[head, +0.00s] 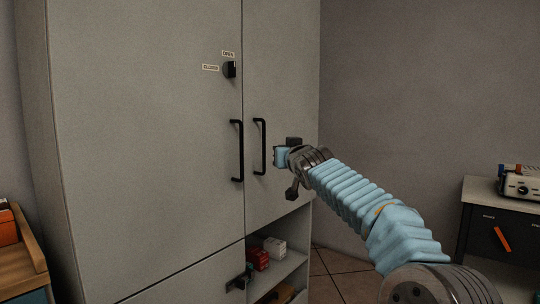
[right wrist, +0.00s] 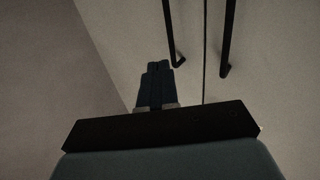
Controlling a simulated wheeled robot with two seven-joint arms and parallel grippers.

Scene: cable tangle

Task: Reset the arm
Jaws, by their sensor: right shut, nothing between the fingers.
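My right arm reaches in from the lower right of the head view, in a pale blue ribbed sleeve. My right gripper (head: 277,156) is in front of the right door of a tall grey cabinet (head: 150,130), close to the right black door handle (head: 259,147). In the right wrist view the gripper fingers (right wrist: 155,85) are together and empty, pointing toward the cabinet. The two black handles also show there, to the right of the fingers. I cannot tell whether the gripper touches the door. My left gripper is out of view.
A black knob (head: 230,69) sits by the OPEN and CLOSED labels on the closed cabinet. Red and white boxes (head: 274,247) stand on the open lower shelf. A dark drawer unit (head: 500,235) with a device on top is at right, a wooden piece (head: 20,262) at left.

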